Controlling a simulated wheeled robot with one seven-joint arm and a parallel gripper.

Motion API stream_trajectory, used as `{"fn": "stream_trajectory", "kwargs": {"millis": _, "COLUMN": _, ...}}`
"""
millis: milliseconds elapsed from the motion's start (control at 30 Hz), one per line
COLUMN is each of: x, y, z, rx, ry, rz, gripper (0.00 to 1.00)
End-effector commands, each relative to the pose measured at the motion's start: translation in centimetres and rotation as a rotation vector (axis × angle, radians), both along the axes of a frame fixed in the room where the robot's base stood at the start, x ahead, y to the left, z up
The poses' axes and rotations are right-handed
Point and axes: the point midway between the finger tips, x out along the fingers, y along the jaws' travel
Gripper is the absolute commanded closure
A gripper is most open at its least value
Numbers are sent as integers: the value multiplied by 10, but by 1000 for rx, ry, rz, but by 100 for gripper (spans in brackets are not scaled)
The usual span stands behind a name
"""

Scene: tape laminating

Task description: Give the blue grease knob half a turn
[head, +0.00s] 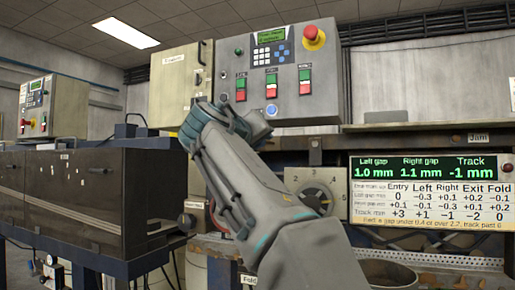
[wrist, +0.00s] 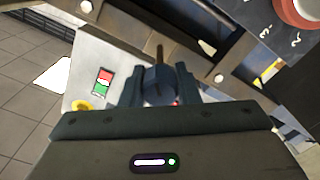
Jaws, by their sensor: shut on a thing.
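In the wrist view my gripper (wrist: 158,82) has its two dark fingers closed on either side of a dark blue knob (wrist: 158,90). A thin brown rod shows just above the knob. The knob's turned angle cannot be read. In the head view my arm reaches up from the lower right to the front of the control box, and its wrist hides the fingers and the knob.
The grey control box (head: 286,77) has coloured switches and a red stop button (head: 314,37). A numbered dial (head: 318,197) sits right of my arm. The display (head: 431,168) reads left gap 1.0, right gap 1.1, track -1 mm. A dark cabinet (head: 85,190) stands left.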

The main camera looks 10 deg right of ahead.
Motion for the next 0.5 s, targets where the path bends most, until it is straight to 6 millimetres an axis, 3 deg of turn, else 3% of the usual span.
{"fn": "stream_trajectory", "kwargs": {"millis": 500, "x": 0, "y": 1, "z": -2, "rx": 384, "ry": -278, "rz": 2, "gripper": 94}}
